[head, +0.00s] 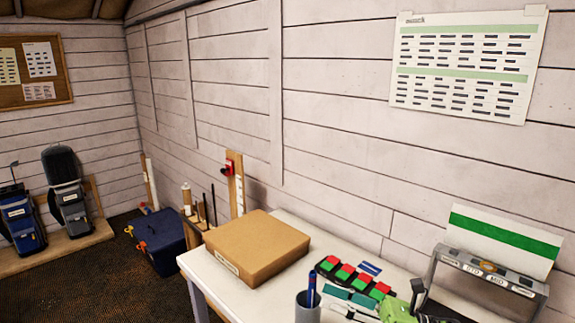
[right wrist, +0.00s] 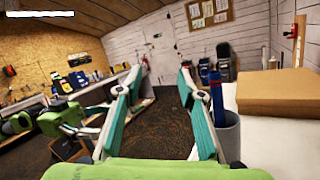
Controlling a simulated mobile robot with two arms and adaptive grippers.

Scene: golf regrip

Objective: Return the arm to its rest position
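My right gripper (head: 340,300) is at the bottom of the head view, near the front of the white table, with its green body at the lower right. In the right wrist view my right gripper (right wrist: 158,85) has its two teal-padded fingers wide apart with nothing between them. The dark floor shows through the gap. A green arm part with pale fingers, which looks like my left gripper (right wrist: 95,120), is at the left of the right wrist view. Its opening is unclear. It is not in the head view.
The cup (right wrist: 228,135) stands just right of my right fingers.

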